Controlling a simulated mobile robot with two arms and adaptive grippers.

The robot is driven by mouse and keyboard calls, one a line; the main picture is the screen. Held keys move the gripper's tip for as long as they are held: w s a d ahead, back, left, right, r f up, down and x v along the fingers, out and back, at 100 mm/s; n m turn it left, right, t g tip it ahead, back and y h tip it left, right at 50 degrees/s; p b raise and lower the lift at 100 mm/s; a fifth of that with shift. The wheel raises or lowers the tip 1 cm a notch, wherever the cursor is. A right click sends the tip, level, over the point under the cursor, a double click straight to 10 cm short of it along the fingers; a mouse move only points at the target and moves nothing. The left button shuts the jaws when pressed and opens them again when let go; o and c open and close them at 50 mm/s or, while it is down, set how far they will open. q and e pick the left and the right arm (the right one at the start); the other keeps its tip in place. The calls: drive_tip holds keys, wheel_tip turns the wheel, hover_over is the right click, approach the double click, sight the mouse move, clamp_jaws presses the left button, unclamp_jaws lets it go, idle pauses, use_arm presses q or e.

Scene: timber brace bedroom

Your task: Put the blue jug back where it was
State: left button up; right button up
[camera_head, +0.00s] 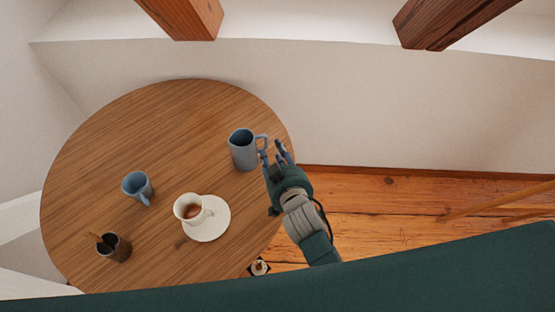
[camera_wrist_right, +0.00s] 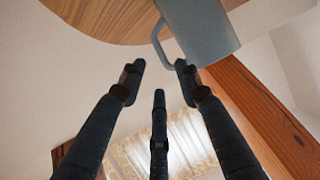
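The blue jug (camera_head: 243,151) stands upright on the round wooden table (camera_head: 150,110), near its right edge, with its handle facing right. My right gripper (camera_head: 273,151) is just right of the jug, its fingers pointing at the handle. In the right wrist view the jug (camera_wrist_right: 202,32) is at the top. Its handle is just beyond the spread fingertips of my gripper (camera_wrist_right: 159,76), which look open and empty. Whether a finger touches the handle cannot be told. My left gripper is not in view.
A smaller blue cup (camera_head: 137,187), a cup of brown drink (camera_head: 188,209) on a white saucer (camera_head: 208,232), and a dark pot (camera_head: 115,248) with something sticking out stand on the table. The table's back is clear. Walls and timber braces (camera_head: 185,15) rise behind.

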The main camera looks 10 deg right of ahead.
drive_tip(key=v, duration=0.3)
drive_tip(key=shift+s+r, duration=0.2)
drive_tip(key=shift+s, duration=0.1)
